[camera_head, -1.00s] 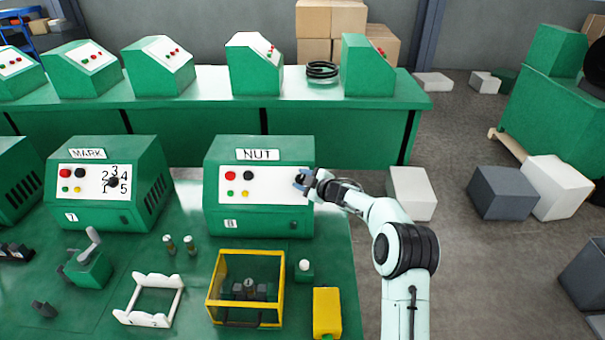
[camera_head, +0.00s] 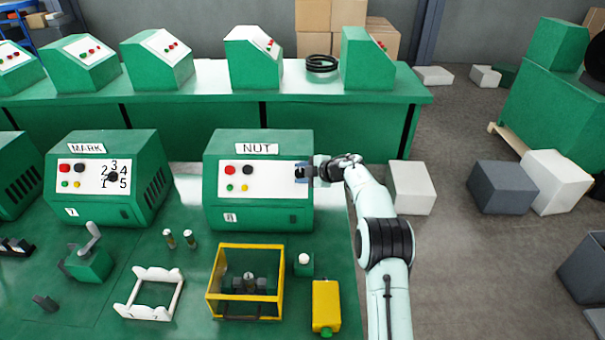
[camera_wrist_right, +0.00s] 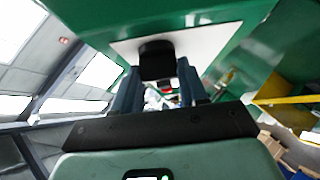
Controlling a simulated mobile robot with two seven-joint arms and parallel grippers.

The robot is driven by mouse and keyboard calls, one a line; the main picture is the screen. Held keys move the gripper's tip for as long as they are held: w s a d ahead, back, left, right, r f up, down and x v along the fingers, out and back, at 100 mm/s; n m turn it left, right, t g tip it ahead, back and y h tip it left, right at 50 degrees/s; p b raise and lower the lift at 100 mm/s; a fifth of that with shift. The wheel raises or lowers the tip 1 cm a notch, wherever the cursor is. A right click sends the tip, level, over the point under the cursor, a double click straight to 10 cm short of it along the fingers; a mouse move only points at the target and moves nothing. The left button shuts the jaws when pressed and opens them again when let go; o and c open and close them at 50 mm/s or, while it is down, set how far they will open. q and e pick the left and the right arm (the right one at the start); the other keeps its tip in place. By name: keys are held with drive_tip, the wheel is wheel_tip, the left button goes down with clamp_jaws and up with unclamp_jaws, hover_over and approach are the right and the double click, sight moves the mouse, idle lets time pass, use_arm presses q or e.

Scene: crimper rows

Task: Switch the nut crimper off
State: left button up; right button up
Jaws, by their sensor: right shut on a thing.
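The nut crimper (camera_head: 258,215) is a green box with a NUT label and a small 8 plate. Its white panel (camera_head: 268,182) carries red and black buttons on top and yellow and green ones below. My right gripper (camera_head: 302,173) is at the panel's right end and hides that spot in the head view. In the right wrist view, its blue fingers (camera_wrist_right: 158,85) are on either side of a black knob (camera_wrist_right: 157,58) on the white panel, shut on it. Which way the knob points cannot be told. My left gripper is out of view.
The MARK crimper (camera_head: 105,195) stands to the left. A yellow-framed box (camera_head: 281,285), a white frame (camera_head: 150,312) and a yellow container (camera_head: 326,305) are on the green bench in front. More green machines line the back bench (camera_head: 215,98). The floor to the right has several blocks.

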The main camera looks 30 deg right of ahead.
drive_tip(key=shift+a+r, duration=0.1)
drive_tip(key=shift+r, duration=0.05)
drive_tip(key=o, duration=1.1)
drive_tip(key=shift+c, duration=0.2)
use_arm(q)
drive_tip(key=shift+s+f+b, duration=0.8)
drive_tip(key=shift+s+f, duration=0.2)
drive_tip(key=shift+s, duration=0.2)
use_arm(e)
drive_tip(key=v, duration=1.3)
drive_tip(key=shift+s, duration=0.1)
